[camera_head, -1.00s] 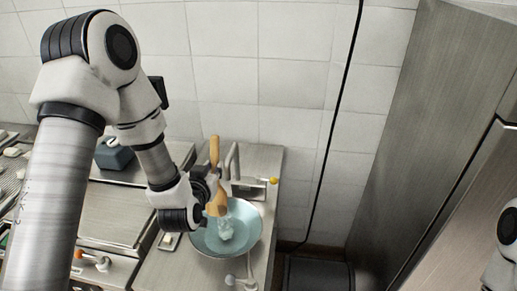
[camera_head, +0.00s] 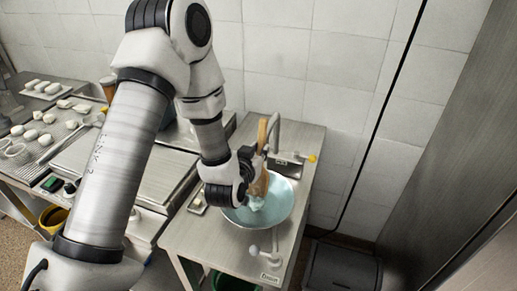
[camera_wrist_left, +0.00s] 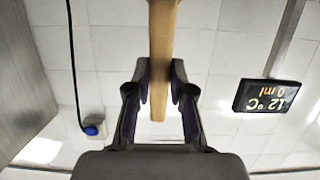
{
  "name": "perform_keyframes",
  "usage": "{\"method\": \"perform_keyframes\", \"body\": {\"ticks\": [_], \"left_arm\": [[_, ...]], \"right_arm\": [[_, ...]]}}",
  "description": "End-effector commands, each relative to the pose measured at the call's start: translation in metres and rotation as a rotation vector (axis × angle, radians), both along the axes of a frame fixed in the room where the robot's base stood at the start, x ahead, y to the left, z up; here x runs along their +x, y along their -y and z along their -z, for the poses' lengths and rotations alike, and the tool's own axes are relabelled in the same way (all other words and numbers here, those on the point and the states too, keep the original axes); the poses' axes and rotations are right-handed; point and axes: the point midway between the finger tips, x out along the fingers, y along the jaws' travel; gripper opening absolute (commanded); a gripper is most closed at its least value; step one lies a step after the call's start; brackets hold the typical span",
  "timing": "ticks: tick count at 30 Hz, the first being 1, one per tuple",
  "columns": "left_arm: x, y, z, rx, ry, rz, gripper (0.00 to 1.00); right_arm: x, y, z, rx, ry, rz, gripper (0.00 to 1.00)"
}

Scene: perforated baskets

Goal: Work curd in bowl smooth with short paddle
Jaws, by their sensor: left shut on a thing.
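My left gripper (camera_head: 257,172) is shut on the paddle, above the bowl's left side. In the left wrist view the paddle (camera_wrist_left: 163,55) runs between the two fingers (camera_wrist_left: 161,90). My right gripper is not in view.
Trays with white pieces (camera_head: 46,88) lie at left. A steel cabinet (camera_head: 450,130) stands at right.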

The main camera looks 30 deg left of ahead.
Motion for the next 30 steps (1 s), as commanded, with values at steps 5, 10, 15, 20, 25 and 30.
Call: {"method": "perform_keyframes", "body": {"ticks": [5,10,15,20,25,30], "left_arm": [[0.0001,0.0000,-0.0008,0.000,0.001,0.000,0.00],[0.0001,0.0000,-0.0009,0.000,0.001,0.000,0.00],[0.0001,0.0000,-0.0008,0.000,0.001,0.000,0.00],[0.0001,0.0000,0.0013,0.000,0.001,0.000,0.00],[0.0001,0.0000,0.0040,0.000,0.001,0.000,0.00],[0.0000,0.0012,0.0041,0.001,0.001,0.000,0.00]], "right_arm": [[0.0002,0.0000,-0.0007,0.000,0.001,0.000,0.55],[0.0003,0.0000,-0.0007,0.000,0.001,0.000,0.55],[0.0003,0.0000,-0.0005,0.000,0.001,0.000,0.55],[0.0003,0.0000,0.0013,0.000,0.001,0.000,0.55],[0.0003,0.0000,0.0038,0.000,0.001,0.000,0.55],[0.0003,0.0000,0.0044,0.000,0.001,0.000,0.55]]}}
